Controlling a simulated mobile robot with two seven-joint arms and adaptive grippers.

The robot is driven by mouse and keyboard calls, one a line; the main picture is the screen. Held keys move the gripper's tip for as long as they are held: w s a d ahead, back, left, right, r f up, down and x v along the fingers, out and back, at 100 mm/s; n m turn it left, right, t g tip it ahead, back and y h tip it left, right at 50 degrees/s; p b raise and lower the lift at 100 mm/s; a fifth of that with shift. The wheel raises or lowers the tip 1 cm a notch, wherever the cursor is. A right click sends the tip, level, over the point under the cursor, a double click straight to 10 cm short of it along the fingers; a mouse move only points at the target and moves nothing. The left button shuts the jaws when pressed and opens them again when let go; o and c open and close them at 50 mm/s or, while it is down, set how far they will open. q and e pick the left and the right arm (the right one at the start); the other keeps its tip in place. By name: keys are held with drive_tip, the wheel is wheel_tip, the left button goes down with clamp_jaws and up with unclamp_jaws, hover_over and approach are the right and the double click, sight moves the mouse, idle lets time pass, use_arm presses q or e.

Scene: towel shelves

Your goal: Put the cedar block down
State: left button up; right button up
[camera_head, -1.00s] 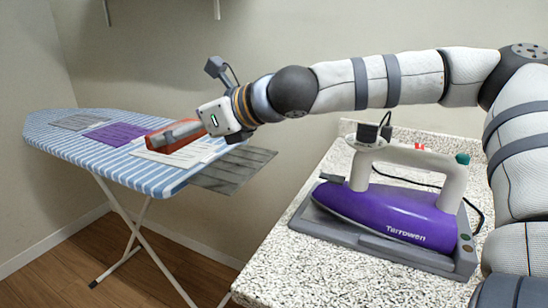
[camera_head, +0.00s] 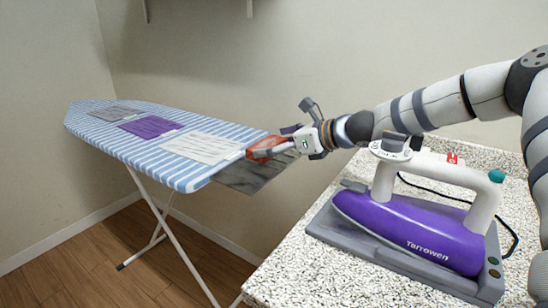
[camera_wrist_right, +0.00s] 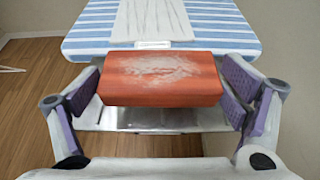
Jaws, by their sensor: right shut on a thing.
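The cedar block (camera_head: 264,147) is a reddish-orange brick with a pale, worn patch on one face. My right gripper (camera_head: 281,149) is shut on it, at the right end of the striped ironing board (camera_head: 190,179). In the right wrist view, the block (camera_wrist_right: 162,79) spans the space between the purple pads of the right gripper (camera_wrist_right: 163,92). It shows in front of the board's striped edge and over the grey end panel (camera_head: 250,177). I cannot tell whether it touches either. My left gripper is out of view.
A white sheet (camera_head: 203,147), a purple one (camera_head: 150,127) and a grey one (camera_head: 115,113) lie on the board. A purple iron (camera_head: 410,225) stands on a grey base on the speckled counter (camera_head: 310,270), at the near right. Open floor lies left of the board's legs.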

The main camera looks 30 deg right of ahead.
sight(276, 169)
drive_tip(key=shift+d+f+b, duration=0.2)
drive_tip(key=shift+f+b, duration=0.3)
drive_tip(key=shift+f, duration=1.6)
drive_tip(key=o, duration=0.9)
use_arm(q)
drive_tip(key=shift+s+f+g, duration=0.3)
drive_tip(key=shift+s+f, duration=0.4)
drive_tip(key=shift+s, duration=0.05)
use_arm(e)
drive_tip(key=shift+r, duration=0.35)
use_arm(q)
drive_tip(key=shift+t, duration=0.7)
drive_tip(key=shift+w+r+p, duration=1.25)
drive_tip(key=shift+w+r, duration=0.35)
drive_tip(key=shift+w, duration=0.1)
use_arm(e)
drive_tip(key=shift+v, duration=6.05)
